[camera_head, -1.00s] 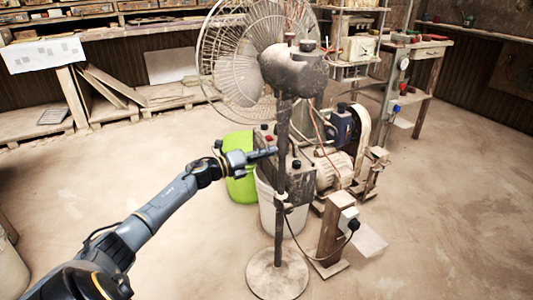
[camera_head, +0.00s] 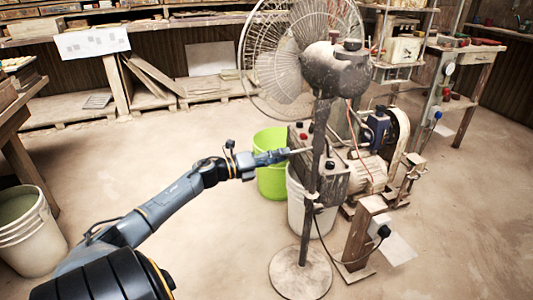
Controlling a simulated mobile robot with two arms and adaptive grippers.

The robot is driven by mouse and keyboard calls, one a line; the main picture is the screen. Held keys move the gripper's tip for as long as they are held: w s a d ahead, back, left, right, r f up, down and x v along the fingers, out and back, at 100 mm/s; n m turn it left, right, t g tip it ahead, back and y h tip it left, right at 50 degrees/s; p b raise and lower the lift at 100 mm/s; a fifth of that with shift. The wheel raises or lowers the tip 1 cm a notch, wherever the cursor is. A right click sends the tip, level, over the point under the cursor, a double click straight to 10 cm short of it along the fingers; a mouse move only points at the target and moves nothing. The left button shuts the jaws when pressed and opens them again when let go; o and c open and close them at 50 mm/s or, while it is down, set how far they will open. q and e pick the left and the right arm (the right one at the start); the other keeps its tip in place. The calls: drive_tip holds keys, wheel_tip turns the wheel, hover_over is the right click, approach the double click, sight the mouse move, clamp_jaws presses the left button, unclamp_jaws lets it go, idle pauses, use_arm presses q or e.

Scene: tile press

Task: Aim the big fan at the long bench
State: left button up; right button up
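The big fan (camera_head: 336,68) stands right of the middle on a dark pole and round base (camera_head: 300,274). Its wire cage (camera_head: 275,60) faces left and toward the back, and its motor housing is on the near right side. The long bench (camera_head: 190,27) runs along the back wall, with boards leaning beneath it. My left arm reaches in from the lower left. My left gripper (camera_head: 274,157) is left of the fan's pole, below the cage, with a visible gap to the pole. Its fingers look narrow, and their opening cannot be made out. My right gripper is not in view.
A green bucket (camera_head: 271,180) and a white bucket (camera_head: 296,213) stand behind the pole, beside a machine with a control box (camera_head: 333,178). A wooden post with a plug (camera_head: 360,235) stands right of the base. Another bucket (camera_head: 28,240) is at left. Floor between is clear.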

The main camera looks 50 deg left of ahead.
use_arm(q)
drive_tip(key=shift+v, duration=2.1)
